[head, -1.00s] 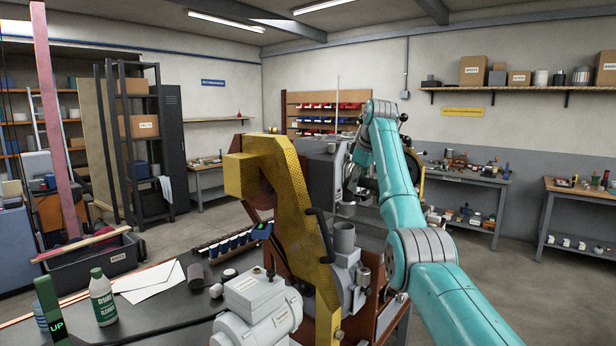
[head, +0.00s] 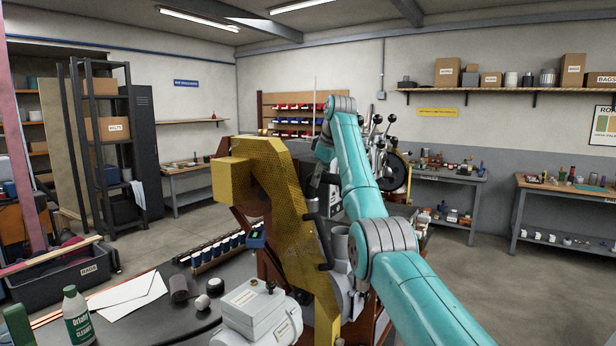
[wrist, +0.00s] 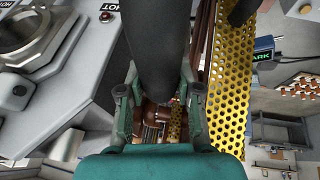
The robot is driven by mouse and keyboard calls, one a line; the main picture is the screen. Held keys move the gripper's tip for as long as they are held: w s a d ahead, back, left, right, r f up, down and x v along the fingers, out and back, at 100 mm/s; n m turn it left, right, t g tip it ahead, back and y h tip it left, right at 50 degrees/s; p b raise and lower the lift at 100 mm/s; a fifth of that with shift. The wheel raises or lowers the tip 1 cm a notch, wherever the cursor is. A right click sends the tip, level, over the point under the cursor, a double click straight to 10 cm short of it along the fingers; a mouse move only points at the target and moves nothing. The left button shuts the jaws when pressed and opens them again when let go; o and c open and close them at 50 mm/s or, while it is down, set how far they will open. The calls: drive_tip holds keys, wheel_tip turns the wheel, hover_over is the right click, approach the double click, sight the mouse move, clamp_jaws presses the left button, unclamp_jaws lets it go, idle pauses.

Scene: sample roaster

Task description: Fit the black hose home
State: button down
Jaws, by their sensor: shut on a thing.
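The black hose (wrist: 155,50) runs down the middle of the wrist view as a thick dark tube. My gripper (wrist: 157,103) is shut on it, with one green finger on each side. Brown and copper-coloured pipe fittings (wrist: 152,128) show just beyond the hose, between the fingers. I cannot tell whether the hose touches any of them. In the head view my teal arm reaches over the roaster, behind its yellow perforated guard (head: 268,165). My gripper and the hose's end cannot be made out there.
The yellow guard also stands close on the right in the wrist view (wrist: 236,80). A grey panel with a round opening (wrist: 30,35) lies at left. A grey motor housing (head: 250,305) and a bench with a bottle (head: 77,318) are in front. Open floor lies at right.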

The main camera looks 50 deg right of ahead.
sight(317, 198)
drive_tip(key=shift+w, duration=0.35)
drive_tip(key=shift+s+r, duration=0.1)
drive_tip(key=shift+f, duration=2.9)
drive_tip(key=shift+f, duration=2.1)
drive_tip(key=c, duration=0.7)
unclamp_jaws()
drive_tip(key=shift+f, duration=0.1)
drive_tip(key=shift+v, duration=3.75)
